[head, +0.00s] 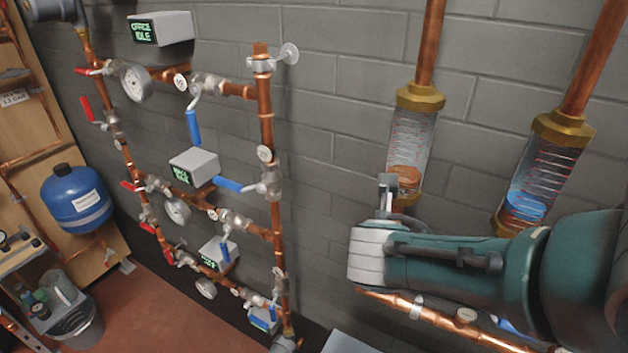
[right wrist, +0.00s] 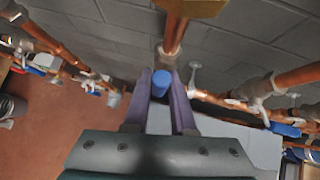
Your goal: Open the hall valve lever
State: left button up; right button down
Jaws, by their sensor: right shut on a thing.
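My right arm (head: 460,265) comes in from the right in the head view, with its hand in front of the wall below the sight glass with an orange float (head: 402,180). In the right wrist view, my right gripper (right wrist: 162,74) is shut, its two purple fingers on either side of a blue lever handle (right wrist: 162,84) below a copper pipe with a metal fitting. In the head view the hand hides this lever. I cannot read a label that names it as the hall valve. My left gripper is in neither view.
A second sight glass with a blue float (head: 535,190) stands to the right. On the left, a copper manifold (head: 267,130) carries gauges, display boxes (head: 194,167), and red and blue levers. A blue tank (head: 77,198) is at far left. Floor there is partly clear.

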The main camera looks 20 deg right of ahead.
jog(key=shift+f, duration=0.1)
dwell(0.4)
jog(key=c, duration=0.8)
grip_release()
jog(key=shift+w, duration=0.1)
jog(key=shift+o, duration=0.2)
jog(key=shift+s+a+r+p, duration=0.2)
jog(key=shift+r+p, duration=0.25)
jog(key=shift+p, duration=0.1)
jog(key=p+v, duration=0.8)
jog(key=v, duration=0.1)
jog(key=shift+s+a+f, duration=0.1)
